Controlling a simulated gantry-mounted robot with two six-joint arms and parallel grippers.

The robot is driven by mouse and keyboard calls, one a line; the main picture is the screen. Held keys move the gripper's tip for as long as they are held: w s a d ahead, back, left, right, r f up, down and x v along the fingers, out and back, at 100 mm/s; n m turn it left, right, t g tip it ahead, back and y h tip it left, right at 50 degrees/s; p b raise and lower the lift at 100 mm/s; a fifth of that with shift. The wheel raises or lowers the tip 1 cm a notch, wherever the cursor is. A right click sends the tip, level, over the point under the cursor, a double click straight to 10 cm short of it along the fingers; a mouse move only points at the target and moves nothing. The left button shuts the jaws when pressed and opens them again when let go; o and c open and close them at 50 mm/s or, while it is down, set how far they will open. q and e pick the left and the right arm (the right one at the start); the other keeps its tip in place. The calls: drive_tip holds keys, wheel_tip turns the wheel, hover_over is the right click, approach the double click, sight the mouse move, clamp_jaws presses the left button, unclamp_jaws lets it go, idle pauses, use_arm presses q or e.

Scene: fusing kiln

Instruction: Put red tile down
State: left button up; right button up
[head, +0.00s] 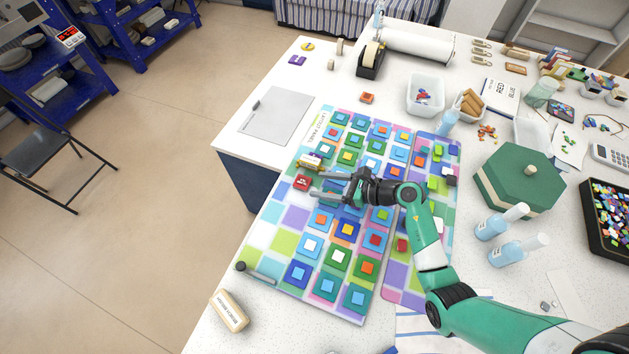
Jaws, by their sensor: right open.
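A red tile (302,183) with small pale marks lies on the left part of the patterned panel (262,234). My right gripper (316,184) is over the panel, its fingers pointing left toward this tile. The fingers are apart with nothing seen between them, and the tile sits just beyond their tips. I cannot tell whether a fingertip touches it. Other red pieces show on the panel (375,240) and on the narrower panel beside it (402,245). My left gripper is not in view.
A small tan-and-dark item (311,161) lies just behind the red tile. Stacked coloured squares fill much of the panel. A green hexagonal box (520,180) and bottles (502,221) stand to the right. A grey sheet (276,114) lies at the back left.

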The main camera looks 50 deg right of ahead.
drive_tip(key=p+v, duration=0.1)
drive_tip(key=v, duration=0.6)
drive_tip(key=shift+s+d+r, duration=0.2)
drive_tip(key=shift+s, duration=0.1)
drive_tip(key=shift+s+d+r+p, duration=0.15)
drive_tip(key=shift+s+p, duration=0.15)
drive_tip(key=shift+s, duration=0.2)
drive_tip(key=shift+w, duration=0.1)
